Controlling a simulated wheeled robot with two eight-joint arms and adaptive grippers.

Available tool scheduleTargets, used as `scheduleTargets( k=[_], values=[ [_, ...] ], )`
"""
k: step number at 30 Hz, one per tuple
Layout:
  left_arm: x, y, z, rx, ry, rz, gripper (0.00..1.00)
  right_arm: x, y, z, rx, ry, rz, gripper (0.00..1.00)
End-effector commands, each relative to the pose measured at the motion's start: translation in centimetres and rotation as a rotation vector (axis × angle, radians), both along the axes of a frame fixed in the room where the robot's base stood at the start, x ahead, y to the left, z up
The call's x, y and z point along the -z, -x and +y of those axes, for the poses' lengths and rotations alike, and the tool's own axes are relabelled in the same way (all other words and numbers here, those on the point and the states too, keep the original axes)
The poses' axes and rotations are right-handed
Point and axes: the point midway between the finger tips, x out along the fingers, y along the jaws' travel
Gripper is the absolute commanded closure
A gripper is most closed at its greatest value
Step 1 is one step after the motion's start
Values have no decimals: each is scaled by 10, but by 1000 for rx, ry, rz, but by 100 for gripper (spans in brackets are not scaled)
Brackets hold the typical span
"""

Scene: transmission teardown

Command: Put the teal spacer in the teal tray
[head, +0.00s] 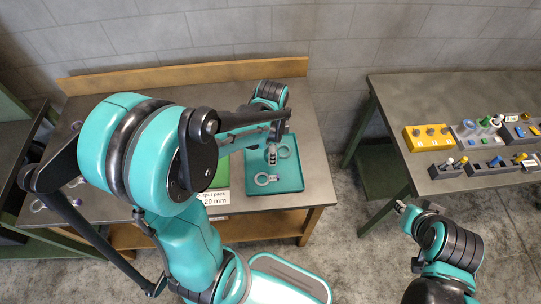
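The teal tray (291,180) lies on the left workbench, right of a green surface. Two pale ring-shaped parts lie in it, an upper ring (285,151) and a lower ring (263,180). I cannot tell whether either is the teal spacer; no clearly teal ring shows. My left gripper (272,157) points down over the upper middle of the tray, beside the upper ring. Its fingertips are too small to tell open from shut. My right gripper (401,206) is over the floor between the benches, and its fingers are unclear.
A green tray (221,176) is mostly hidden behind my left arm, with a "20 mm" label (216,199) in front. Several small rings lie at the bench's left. The right bench (398,94) holds a yellow block (428,137) and several other fixtures with parts.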

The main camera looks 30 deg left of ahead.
Motion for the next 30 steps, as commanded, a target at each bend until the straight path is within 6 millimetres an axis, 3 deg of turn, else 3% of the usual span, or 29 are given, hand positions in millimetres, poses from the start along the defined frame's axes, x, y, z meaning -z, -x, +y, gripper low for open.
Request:
scheduleTargets(
  k=[3,10,17,24,30],
  values=[
    [22,-16,27,-5,0,0,93,12,0,0,0,0,0,74],
    [46,-38,63,-3,0,0,93,23,0,0,0,0,0,74],
    [57,-43,71,1,0,0,93,27,0,0,0,0,0,74],
    [91,-43,71,1,0,0,93,41,0,0,0,0,0,74],
    [90,-42,70,1,0,0,93,39,0,0,0,0,0,74]
  ],
)
